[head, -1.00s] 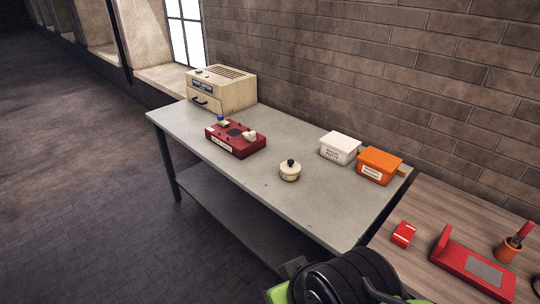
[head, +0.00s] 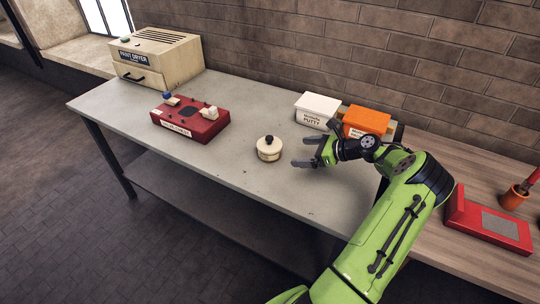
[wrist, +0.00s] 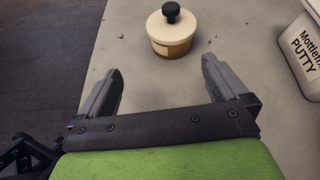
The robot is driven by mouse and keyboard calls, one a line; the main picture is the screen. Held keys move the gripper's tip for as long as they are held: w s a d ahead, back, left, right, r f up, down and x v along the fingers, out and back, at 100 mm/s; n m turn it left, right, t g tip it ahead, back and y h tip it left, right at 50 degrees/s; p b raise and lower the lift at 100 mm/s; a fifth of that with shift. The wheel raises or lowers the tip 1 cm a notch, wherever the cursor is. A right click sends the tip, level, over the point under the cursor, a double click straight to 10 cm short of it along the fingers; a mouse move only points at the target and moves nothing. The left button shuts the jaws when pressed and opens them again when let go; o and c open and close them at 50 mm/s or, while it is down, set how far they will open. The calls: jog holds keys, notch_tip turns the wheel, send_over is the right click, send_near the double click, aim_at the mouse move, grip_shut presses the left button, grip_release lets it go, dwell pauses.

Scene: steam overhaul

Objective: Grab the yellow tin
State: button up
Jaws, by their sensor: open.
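A small round cream-yellow tin with a black knob on its lid (head: 269,150) stands upright on the grey table, near its middle. It also shows in the wrist view (wrist: 172,38), at the top, just beyond the fingertips and roughly between their lines. My gripper (head: 307,151) is open and empty, to the right of the tin and apart from it. In the wrist view my gripper (wrist: 162,68) has its two fingers spread wide, with bare table between them.
A white putty tub (head: 318,110) and an orange tub (head: 366,121) stand behind my gripper. A red box with knobs (head: 190,119) and a beige dryer (head: 158,60) are on the left. The grey table (head: 230,185) is clear around the tin.

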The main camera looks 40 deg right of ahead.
aim_at(273, 151)
jog(key=shift+s+d+f+m+t, duration=0.2)
jog(key=shift+d+f+m+t, duration=0.3)
jog(key=shift+d+f+m, duration=0.3)
jog(key=b+x, duration=0.2)
jog(key=x, duration=0.7)
jog(key=shift+w+d+f+b, duration=0.1)
jog(key=shift+d+f+b, duration=0.05)
jog(key=shift+b, duration=0.15)
jog(key=b+x, duration=0.2)
jog(key=x, duration=0.3)
jog(key=shift+w+f, duration=0.15)
jog(key=shift+w, duration=0.15)
